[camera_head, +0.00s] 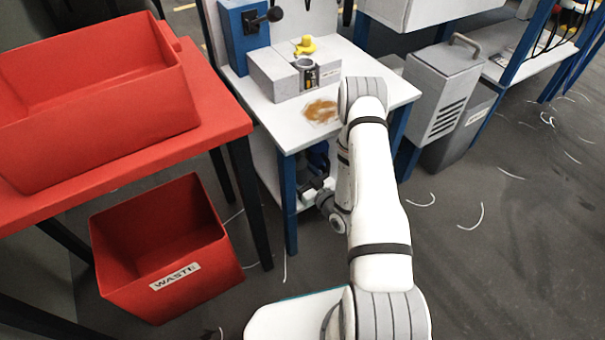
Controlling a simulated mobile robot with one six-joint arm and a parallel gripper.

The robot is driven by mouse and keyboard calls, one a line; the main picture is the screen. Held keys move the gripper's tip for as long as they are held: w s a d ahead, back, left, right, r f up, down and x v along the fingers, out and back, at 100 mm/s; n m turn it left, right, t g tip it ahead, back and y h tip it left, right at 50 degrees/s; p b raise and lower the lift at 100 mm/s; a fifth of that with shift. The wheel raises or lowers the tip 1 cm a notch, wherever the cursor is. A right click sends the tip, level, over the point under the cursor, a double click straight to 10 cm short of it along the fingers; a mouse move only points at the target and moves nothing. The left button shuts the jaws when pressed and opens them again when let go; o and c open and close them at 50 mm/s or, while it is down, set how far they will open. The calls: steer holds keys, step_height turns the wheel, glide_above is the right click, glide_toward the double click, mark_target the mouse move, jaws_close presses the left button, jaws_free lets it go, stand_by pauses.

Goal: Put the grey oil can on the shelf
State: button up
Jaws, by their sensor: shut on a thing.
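My arm reaches over the front right corner of the white-topped bench and bends down beside it. My gripper (311,188) is a small dark shape at the bench's lower front, by the white lower shelf (266,160). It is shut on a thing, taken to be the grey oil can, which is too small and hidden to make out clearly. A blue bench leg and my wrist crowd this spot. I cannot tell whether the held thing touches the shelf.
The bench top (377,72) carries a grey block (275,75), a yellow knob-like part (305,45) and a brown stain (321,111). A red waste bin (125,285) stands left; a red table (215,115) holds another red bin (95,155). A grey cabinet (437,90) stands right. White scraps litter the floor.

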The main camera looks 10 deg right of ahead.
steer(key=o, duration=1.3)
steer(key=shift+r, duration=0.15)
steer(key=p+v, duration=0.3)
steer(key=v, duration=0.9)
steer(key=shift+s, duration=0.1)
